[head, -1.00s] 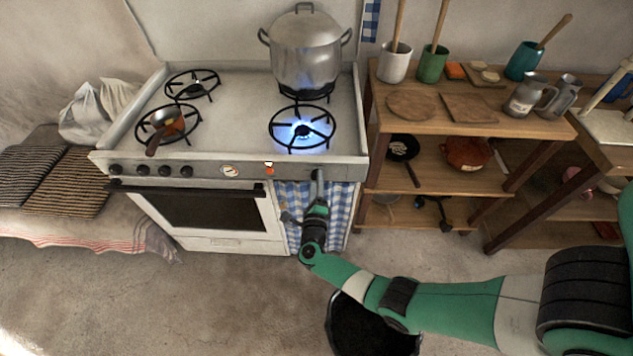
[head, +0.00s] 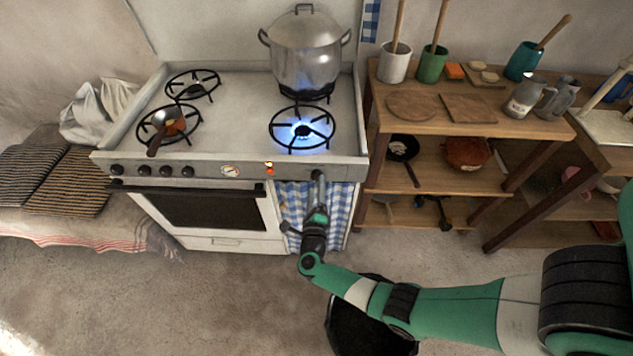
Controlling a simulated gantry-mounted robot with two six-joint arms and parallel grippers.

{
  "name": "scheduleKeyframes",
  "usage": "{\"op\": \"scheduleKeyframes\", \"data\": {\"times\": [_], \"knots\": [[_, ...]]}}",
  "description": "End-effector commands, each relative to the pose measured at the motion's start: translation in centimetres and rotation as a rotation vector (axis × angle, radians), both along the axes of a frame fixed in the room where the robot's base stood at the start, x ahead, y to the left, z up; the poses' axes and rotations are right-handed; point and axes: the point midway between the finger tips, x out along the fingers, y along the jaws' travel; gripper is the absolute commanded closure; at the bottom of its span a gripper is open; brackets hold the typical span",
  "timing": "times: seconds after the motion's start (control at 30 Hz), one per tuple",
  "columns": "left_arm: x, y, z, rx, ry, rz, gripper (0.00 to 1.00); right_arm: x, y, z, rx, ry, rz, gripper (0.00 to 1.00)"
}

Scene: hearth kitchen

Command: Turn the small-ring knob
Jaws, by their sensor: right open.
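The white stove's front panel (head: 210,170) has several dark knobs (head: 141,170) at its left end. No readable label shows which knob is the small-ring one. My right gripper (head: 317,181) is open, reaching up to the right end of the panel below the lit front right burner (head: 302,131). My left gripper is not in view.
A large lidded pot (head: 305,50) stands on the back right burner. The oven handle (head: 185,188) runs below the knobs. A blue checked cloth (head: 292,205) hangs behind my right gripper. A wooden shelf unit (head: 470,121) stands close on the right. The floor (head: 200,300) at left is clear.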

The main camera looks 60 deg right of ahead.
Motion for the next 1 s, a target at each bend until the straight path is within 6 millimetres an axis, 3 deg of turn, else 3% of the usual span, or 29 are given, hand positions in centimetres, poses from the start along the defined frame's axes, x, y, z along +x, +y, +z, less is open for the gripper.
{"op": "scheduleKeyframes", "data": {"times": [0.2, 0.4, 1.0], "knots": [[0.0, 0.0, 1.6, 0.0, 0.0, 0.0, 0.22, -2.0, 5.1, 0.3, -0.001, 0.002, 0.007, 0.22], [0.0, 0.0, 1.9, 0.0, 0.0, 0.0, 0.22, -3.2, 7.9, 0.1, -0.001, 0.001, 0.003, 0.22], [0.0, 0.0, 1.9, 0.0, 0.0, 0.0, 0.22, -3.4, 8.3, 0.1, -0.001, 0.0, 0.0, 0.22]]}}
